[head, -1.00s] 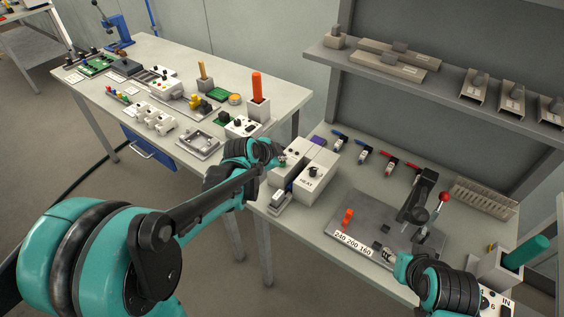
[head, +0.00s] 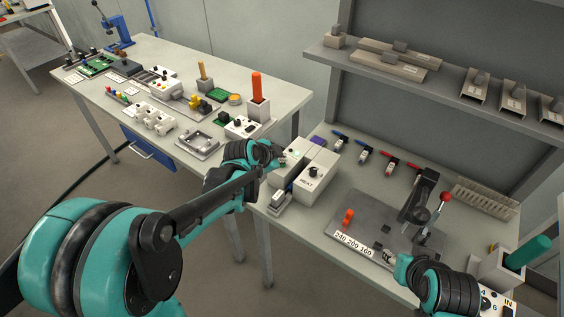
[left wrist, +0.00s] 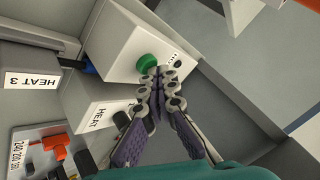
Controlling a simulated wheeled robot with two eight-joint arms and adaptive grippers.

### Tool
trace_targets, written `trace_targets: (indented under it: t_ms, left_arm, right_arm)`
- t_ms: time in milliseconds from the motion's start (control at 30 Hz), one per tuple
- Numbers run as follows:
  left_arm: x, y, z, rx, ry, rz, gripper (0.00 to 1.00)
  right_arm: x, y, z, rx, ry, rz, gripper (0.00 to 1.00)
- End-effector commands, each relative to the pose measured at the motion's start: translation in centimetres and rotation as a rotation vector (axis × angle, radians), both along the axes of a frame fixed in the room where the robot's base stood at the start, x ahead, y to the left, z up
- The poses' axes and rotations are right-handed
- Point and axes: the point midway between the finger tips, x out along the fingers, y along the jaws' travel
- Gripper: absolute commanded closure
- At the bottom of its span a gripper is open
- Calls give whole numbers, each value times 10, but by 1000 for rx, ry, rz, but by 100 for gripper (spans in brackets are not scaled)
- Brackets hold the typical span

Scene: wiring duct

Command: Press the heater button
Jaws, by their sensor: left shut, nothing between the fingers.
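The green button (left wrist: 147,63) sits on the side of a white box (left wrist: 122,42) in the left wrist view. My left gripper (left wrist: 160,72) is shut and empty, with its fingertips right at the button and overlapping its edge. I cannot tell how far the button is pressed in. In the head view the left gripper (head: 280,158) is at the left side of the same white box (head: 292,155), and the button is mostly hidden. A second box marked HEAT (head: 314,176), with a black knob, stands beside it. My right gripper (head: 388,257) is low over the grey plate; its fingers are unclear.
A grey plate (head: 345,252) marked 240 200 160 holds an orange piece and a black lever press with a red knob (head: 446,197). Red and blue clamps (head: 366,157) lie behind. A small stapler-like device (head: 279,201) is at the front edge. A crowded second table (head: 285,98) stands left.

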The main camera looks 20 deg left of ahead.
Motion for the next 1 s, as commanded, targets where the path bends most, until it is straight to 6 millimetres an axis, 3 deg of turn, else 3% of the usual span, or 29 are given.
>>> trace_targets:
  t_ms: [400,767,1000]
  left_arm:
    - [0,0,17,0,0,0,100]
    - [0,0,18,0,0,0,100]
    - [0,0,39,0,0,0,100]
  right_arm:
    - [0,0,15,0,0,0,60]
    - [0,0,15,0,0,0,60]
    - [0,0,33,0,0,0,60]
